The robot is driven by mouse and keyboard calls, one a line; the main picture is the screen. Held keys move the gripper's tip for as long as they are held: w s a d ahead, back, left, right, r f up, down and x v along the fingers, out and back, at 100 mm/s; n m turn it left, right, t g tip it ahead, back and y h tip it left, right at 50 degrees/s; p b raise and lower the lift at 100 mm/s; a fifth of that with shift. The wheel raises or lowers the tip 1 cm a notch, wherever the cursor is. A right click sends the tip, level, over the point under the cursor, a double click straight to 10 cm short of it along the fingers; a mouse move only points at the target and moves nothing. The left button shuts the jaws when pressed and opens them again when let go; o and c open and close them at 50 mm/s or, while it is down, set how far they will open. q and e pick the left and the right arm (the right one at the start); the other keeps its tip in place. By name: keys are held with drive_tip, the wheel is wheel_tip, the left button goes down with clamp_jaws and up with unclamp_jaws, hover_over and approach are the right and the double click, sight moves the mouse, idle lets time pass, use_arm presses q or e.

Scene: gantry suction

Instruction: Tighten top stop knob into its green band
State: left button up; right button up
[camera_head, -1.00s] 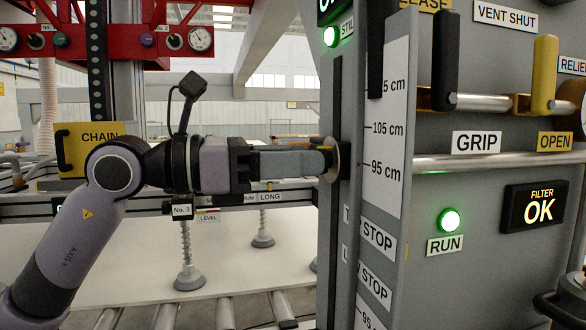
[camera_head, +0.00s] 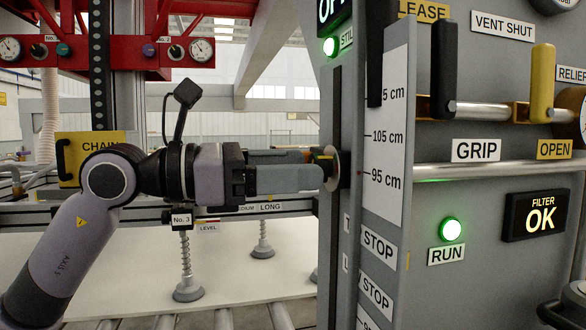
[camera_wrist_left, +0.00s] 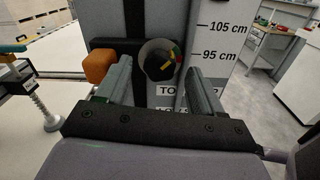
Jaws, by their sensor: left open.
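The top stop knob (camera_head: 334,168) sticks out from the left side of the grey column and shows nearly edge-on in the head view. My left gripper (camera_head: 322,168) is open and points right at the knob. In the left wrist view its fingers (camera_wrist_left: 160,75) stand on either side of the knob, with gaps showing at both sides.
The scale plate (camera_head: 384,130) with 95 and 105 cm marks stands right of the knob. An orange block (camera_wrist_left: 100,67) sits beside the left finger in the wrist view. A lit RUN lamp (camera_head: 451,229) and handles are on the panel. A suction cup (camera_head: 187,285) hangs over the white sheet.

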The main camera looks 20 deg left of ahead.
use_arm(q)
drive_tip(key=b+v, duration=0.1)
drive_tip(key=v, duration=0.5)
drive_tip(key=shift+s+a, duration=0.25)
drive_tip(key=w+d+g+y+p, duration=0.1)
drive_tip(key=w+d+y+p, duration=0.3)
drive_tip(key=p, duration=0.6)
drive_tip(key=d, duration=0.2)
drive_tip(key=shift+w+d+r+n+g, duration=0.3)
drive_tip(key=shift+d, duration=0.1)
